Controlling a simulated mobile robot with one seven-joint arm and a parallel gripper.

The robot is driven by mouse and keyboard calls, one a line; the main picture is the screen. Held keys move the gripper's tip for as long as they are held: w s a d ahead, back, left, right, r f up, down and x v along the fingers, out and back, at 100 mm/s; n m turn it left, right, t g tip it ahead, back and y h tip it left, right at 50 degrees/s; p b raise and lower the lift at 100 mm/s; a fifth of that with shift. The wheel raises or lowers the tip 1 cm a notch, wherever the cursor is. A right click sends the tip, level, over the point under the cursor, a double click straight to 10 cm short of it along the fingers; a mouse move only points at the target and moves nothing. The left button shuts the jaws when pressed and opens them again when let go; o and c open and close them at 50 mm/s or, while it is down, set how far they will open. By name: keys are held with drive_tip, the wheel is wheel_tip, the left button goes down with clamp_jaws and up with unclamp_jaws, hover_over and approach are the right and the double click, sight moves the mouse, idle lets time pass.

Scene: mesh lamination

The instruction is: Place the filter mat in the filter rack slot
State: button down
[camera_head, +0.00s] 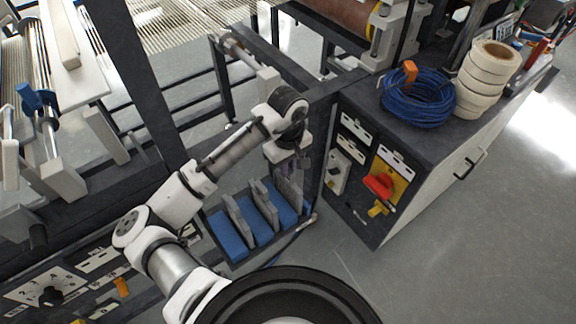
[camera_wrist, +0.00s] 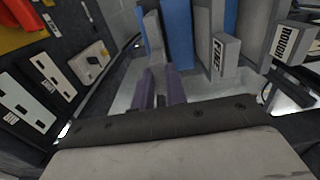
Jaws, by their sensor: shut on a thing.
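The filter rack (camera_head: 229,239) stands low beside the dark cabinet, with blue sections between upright grey plates. My gripper (camera_head: 287,165) is above its right end, pointing down. In the wrist view, the two purple fingers (camera_wrist: 158,90) are shut on a thin grey piece, which I take to be the filter mat (camera_wrist: 154,42). In the head view, the filter mat (camera_head: 290,186) stands upright below my gripper, at the right end of the rack. Its lower edge is hidden, so I cannot tell whether it is seated in a slot.
Labelled grey plates (camera_wrist: 222,52) stand beside the held piece. The cabinet (camera_head: 365,190) with a red-and-yellow switch (camera_head: 380,186) is close on the right. Blue cable (camera_head: 418,98) and tape rolls (camera_head: 487,78) lie on top. A dark machine frame (camera_head: 225,85) stands behind.

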drive_tip(key=shift+f, duration=0.2)
drive_tip(key=shift+f, duration=0.15)
drive_tip(key=c, duration=1.4)
unclamp_jaws()
wheel_tip(320, 180, up, 12)
drive_tip(key=shift+r+b, duration=0.2)
drive_tip(key=shift+b, duration=0.2)
